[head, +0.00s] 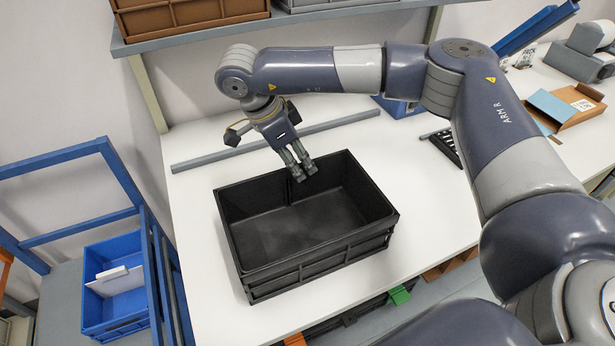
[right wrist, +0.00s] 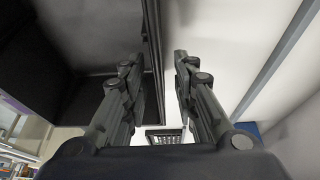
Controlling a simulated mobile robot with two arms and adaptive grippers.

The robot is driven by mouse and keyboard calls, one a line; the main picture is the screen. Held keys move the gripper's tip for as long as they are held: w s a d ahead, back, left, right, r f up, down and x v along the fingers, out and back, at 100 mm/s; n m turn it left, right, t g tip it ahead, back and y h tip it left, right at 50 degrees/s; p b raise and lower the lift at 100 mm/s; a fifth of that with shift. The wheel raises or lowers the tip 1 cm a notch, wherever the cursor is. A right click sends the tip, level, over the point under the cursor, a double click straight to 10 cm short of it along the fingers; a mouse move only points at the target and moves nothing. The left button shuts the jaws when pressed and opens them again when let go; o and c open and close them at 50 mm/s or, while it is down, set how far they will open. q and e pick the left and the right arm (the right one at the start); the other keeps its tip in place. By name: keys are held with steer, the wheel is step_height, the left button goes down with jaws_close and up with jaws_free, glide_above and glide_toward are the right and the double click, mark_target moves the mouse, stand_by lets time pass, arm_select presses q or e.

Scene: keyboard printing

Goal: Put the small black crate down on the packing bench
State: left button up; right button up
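The small black crate (head: 322,268) is empty and sits upright on the white packing bench (head: 420,215), near its left end. My right gripper (head: 305,171) is at the crate's back wall, fingers pointing down at the rim. In the right wrist view, the crate wall (right wrist: 153,35) runs between the two fingers of the right gripper (right wrist: 158,58). The fingers are apart, with a visible gap between the wall and the right-hand finger. My left gripper is not in view.
A grey rail (head: 345,124) lies on the bench behind the crate. A blue bin (head: 112,285) stands in a blue frame at left. A shelf with a brown crate (head: 190,14) hangs above. An open cardboard box (head: 575,108) lies at the right.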

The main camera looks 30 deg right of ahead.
steer(key=shift+b+v, duration=0.3)
steer(key=shift+v, duration=2.1)
